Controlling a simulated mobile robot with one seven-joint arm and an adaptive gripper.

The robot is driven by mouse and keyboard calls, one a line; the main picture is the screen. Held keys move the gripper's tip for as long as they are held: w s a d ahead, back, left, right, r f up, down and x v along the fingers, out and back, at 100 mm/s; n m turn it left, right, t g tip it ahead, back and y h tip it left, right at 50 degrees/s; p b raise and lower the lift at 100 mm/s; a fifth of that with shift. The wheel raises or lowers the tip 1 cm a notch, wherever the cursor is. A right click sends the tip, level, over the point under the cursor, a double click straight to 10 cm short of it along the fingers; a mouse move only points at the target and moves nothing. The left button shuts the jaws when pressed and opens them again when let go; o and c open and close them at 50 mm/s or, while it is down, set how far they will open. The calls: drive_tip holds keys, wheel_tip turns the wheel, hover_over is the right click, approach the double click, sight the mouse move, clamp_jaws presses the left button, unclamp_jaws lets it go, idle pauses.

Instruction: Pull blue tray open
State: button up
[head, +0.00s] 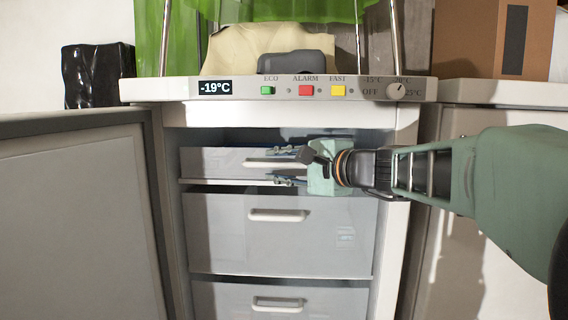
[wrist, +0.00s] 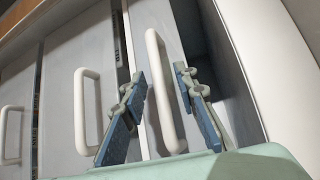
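The freezer (head: 160,116) holds a stack of pale grey, faintly bluish drawers; none looks clearly blue. The top drawer (head: 212,163) is shallow and has a white bar handle (head: 252,163). My gripper (head: 276,166) is at the right part of this handle, reaching in from the right. In the wrist view, the handle (wrist: 164,88) runs between the two blue-padded fingers of my gripper (wrist: 160,88). The fingers are apart, with a gap visible on either side of the handle. The gripper body hides the right end of the top drawer.
A deeper drawer (head: 225,240) and a lower drawer (head: 225,295) sit below, each with a white handle. A grey panel (head: 80,210) stands at left. Above are the control strip (head: 230,88) and metal legs. A cardboard box (head: 480,45) stands at upper right.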

drive_tip(key=shift+c, duration=0.5)
clamp_jaws()
